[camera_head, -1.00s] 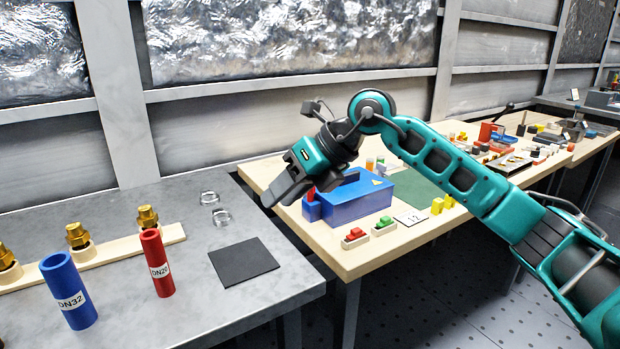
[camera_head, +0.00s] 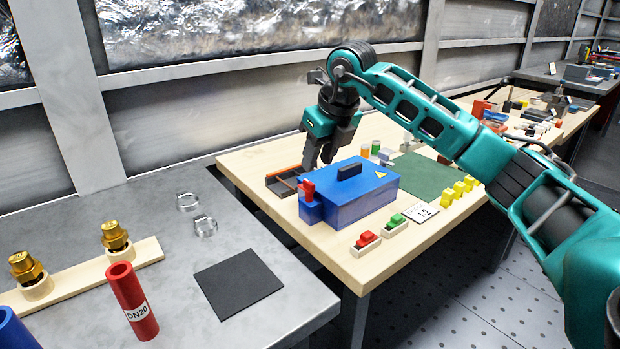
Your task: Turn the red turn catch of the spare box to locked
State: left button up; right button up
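The blue box (camera_head: 362,196), with a dark handle on its lid and a yellow triangle, stands on the wooden table. It appears to be the spare box. A red catch (camera_head: 307,188) stands upright on the small blue block at its left end. My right gripper (camera_head: 319,166) points down just behind the box, near the catch but apart from it. My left gripper is not in view.
A dark divided tray (camera_head: 283,182) lies behind the catch. Red (camera_head: 367,240) and green (camera_head: 396,221) pieces sit in small holders in front of the box. A green mat (camera_head: 425,176) lies to the right. The grey bench (camera_head: 180,270) is at left.

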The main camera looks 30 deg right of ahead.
aim_at(309, 182)
jog(key=x, duration=0.6)
jog(key=shift+w+f, duration=0.1)
jog(key=shift+f, duration=0.2)
grip_shut()
